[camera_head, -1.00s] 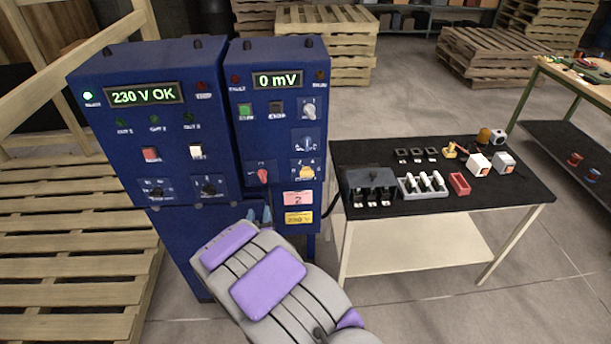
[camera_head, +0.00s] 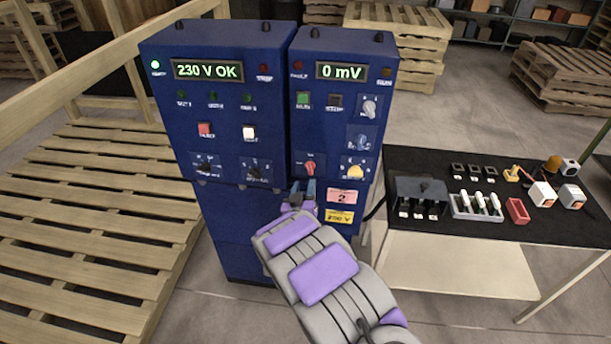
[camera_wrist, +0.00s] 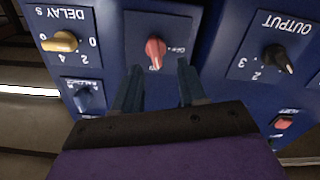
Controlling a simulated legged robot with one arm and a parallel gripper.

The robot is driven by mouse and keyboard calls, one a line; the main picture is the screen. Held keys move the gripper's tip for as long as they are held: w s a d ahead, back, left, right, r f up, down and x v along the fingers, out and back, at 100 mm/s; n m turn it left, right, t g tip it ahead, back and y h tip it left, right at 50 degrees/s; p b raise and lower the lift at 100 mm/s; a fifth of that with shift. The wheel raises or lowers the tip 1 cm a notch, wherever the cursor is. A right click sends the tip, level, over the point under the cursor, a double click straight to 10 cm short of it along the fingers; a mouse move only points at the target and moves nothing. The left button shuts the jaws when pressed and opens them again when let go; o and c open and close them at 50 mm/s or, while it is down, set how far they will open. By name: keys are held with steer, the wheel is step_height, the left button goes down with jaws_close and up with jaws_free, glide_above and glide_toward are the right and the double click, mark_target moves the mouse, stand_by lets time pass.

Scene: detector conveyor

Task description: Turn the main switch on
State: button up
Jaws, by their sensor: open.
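A red rotary knob (camera_head: 310,168), the likely main switch, sits low on the front of the right-hand blue cabinet (camera_head: 335,132). In the wrist view, which shows the panel upside down, the red knob (camera_wrist: 155,52) stands with its handle nearly vertical; its label is too small to read. My gripper (camera_head: 303,188) is open just below and in front of the knob. In the wrist view my gripper's two fingers (camera_wrist: 158,70) lie either side of the line to the knob, with nothing between them; contact is not visible.
A yellow DELAY knob (camera_wrist: 60,42) and a black OUTPUT knob (camera_wrist: 277,57) flank the red one. The left display (camera_head: 208,70) reads 230 V OK, the right display (camera_head: 341,71) 0 mV. A black-topped bench (camera_head: 420,165) stands right, a pallet (camera_head: 90,220) left.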

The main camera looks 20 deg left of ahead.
mark_target(310, 171)
steer(key=x, duration=0.4)
steer(key=b+x, duration=0.1)
steer(key=x, duration=0.1)
steer(key=shift+w+d, duration=0.25)
steer(key=shift+w, duration=0.05)
steer(key=shift+w+a, duration=0.15)
steer(key=shift+a, duration=0.2)
steer(key=shift+r, duration=0.1)
steer(key=shift+w+d+r, duration=0.15)
steer(key=shift+d, duration=0.4)
steer(key=shift+a, duration=0.1)
jaws_close()
